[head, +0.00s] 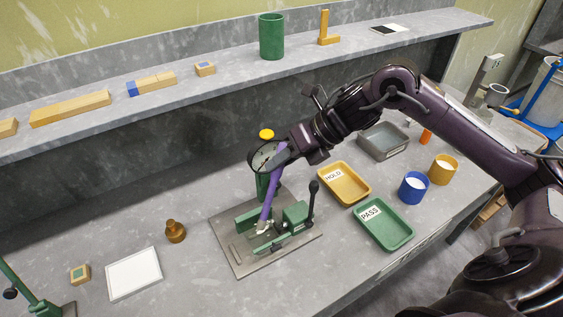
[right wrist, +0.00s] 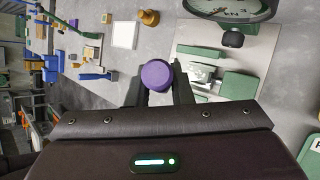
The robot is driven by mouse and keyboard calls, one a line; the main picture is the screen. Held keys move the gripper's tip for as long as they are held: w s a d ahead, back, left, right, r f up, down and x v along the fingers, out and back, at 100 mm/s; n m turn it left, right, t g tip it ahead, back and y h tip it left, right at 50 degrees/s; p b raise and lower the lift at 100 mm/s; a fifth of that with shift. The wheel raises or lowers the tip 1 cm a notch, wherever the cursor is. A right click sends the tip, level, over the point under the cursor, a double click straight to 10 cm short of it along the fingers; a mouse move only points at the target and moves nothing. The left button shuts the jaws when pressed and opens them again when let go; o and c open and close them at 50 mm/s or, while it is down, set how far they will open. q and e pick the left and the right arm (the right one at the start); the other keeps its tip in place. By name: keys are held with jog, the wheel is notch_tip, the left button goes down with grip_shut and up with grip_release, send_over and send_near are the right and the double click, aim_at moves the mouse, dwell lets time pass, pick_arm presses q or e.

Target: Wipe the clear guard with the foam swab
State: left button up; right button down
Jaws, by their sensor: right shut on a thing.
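My right gripper (head: 284,157) is shut on the purple handle of the foam swab (head: 271,190), above the green press (head: 294,214). The swab slants down to the left, and its pale tip is low among the press parts. Whether the tip touches anything, I cannot tell. In the right wrist view the round purple handle end (right wrist: 158,76) sits between the fingers (right wrist: 159,92). The clear guard cannot be made out apart from the press parts. My left gripper is not in view.
A round gauge (head: 262,157) stands behind the swab, close to my gripper. A black-knobbed lever (head: 313,190) rises at the press's right. Yellow HOLD (head: 352,190) and green PASS (head: 397,232) trays lie to the right. A brown knobbed piece (head: 175,232) and white panel (head: 134,274) lie left.

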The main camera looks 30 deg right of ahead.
aim_at(281, 146)
jog(key=shift+r, duration=0.5)
jog(key=shift+r+p, duration=1.2)
jog(key=shift+r, duration=0.35)
